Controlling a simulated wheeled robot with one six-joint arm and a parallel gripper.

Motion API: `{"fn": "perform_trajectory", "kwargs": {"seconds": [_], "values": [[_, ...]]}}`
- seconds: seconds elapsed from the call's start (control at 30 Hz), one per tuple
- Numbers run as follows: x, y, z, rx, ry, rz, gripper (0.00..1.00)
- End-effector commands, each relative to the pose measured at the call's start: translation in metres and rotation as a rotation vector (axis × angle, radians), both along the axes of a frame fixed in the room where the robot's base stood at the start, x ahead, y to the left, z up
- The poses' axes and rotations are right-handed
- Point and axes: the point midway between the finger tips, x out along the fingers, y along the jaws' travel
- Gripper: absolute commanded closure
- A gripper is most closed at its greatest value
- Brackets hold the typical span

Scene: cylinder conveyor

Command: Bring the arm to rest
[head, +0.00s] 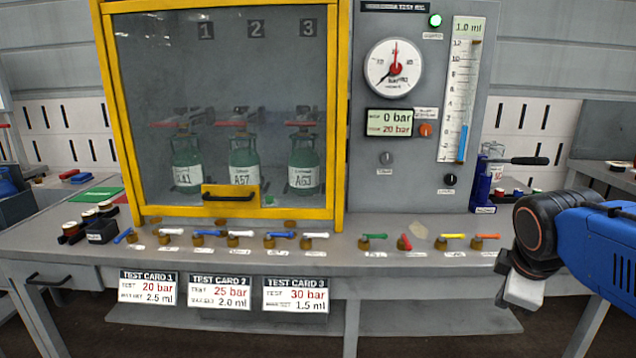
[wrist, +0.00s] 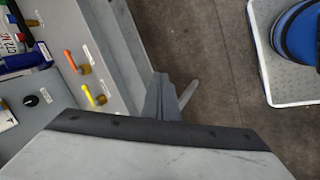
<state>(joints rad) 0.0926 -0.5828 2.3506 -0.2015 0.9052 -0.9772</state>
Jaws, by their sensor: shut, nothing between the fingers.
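My blue and black arm comes in from the right in the head view. My gripper (head: 523,290) hangs at its end, in front of the bench's right part and apart from the valves. Most of the gripper's fingers are hard to make out in the head view.
A bench (head: 400,262) carries a row of coloured valve levers along its front. A yellow-framed cabinet (head: 341,120) holds three green cylinders behind its pane. A gauge panel (head: 410,185) reads 0 bar.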

Motion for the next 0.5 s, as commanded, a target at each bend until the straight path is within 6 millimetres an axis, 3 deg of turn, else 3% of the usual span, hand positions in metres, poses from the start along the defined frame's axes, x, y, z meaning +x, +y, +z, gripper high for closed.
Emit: {"fn": "perform_trajectory", "kwargs": {"seconds": [0.3,0.5], "values": [[-0.062,0.045,-0.042,0.374,-0.059,-0.5,1.0],[-0.089,0.063,-0.062,0.535,-0.06,-0.742,1.0]]}}
